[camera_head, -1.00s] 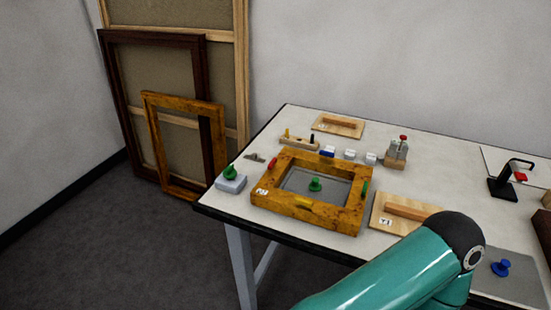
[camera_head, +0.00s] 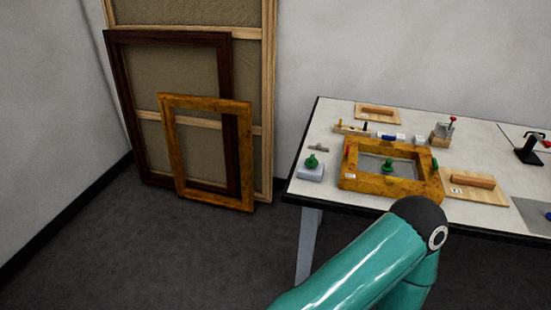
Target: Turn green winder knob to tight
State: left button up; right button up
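Two green knobs show in the head view. One green knob (camera_head: 311,161) stands on a pale block (camera_head: 310,173) at the table's left edge. Another green knob (camera_head: 387,166) stands on the grey panel inside the gilt frame (camera_head: 385,187). Which one is the winder knob, and how tight it is, I cannot tell. A teal link of my arm (camera_head: 360,265) reaches up from the bottom, in front of the table's near edge. Neither of my grippers is in view.
The table (camera_head: 330,125) also holds wooden boards (camera_head: 475,187), a small stand with a red knob (camera_head: 442,130) and a black clamp-like tool (camera_head: 529,150). Empty picture frames (camera_head: 175,120) lean on the wall at left. The floor (camera_head: 150,250) left of the table is clear.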

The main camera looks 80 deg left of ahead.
aim_at(311, 162)
jog(key=u, duration=0.1)
jog(key=k, duration=0.4)
jog(key=z, duration=0.35)
jog(key=i, duration=0.2)
jog(key=u, duration=2.85)
jog(key=k, duration=0.45)
jog(key=u, duration=0.35)
jog(key=i, duration=1.35)
jog(key=z, duration=0.45)
